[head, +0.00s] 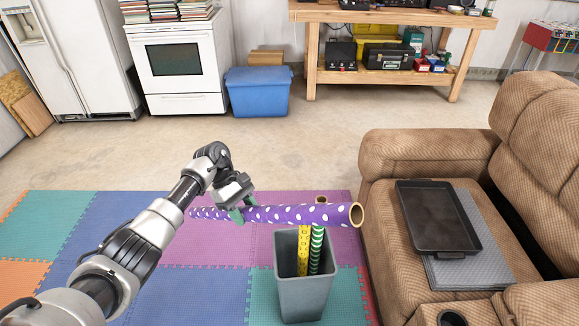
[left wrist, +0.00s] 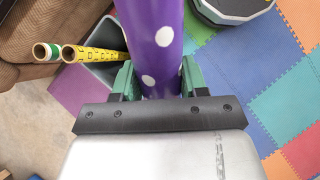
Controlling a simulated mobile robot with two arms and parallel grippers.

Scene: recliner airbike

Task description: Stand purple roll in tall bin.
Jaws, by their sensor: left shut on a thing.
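The purple roll (head: 290,214) with white dots lies nearly level in the air. My left gripper (head: 239,207) is shut on it, left of its middle. Its open brown end points right, past the bin. The left wrist view shows the purple roll (left wrist: 165,30) between the green fingers (left wrist: 158,82). The tall grey bin (head: 304,296) stands on the mat, below the roll's right part. A yellow roll (head: 303,252) and a green-striped roll (head: 316,252) stand in the bin, partly hidden behind the purple roll. My right gripper is not in view.
A brown recliner (head: 400,165) stands close right of the bin, with a black tray (head: 438,220) on its seat. Coloured foam mats (head: 190,290) cover the floor. A blue tub (head: 257,95), stove and workbench (head: 390,78) are at the back. Bare floor lies between.

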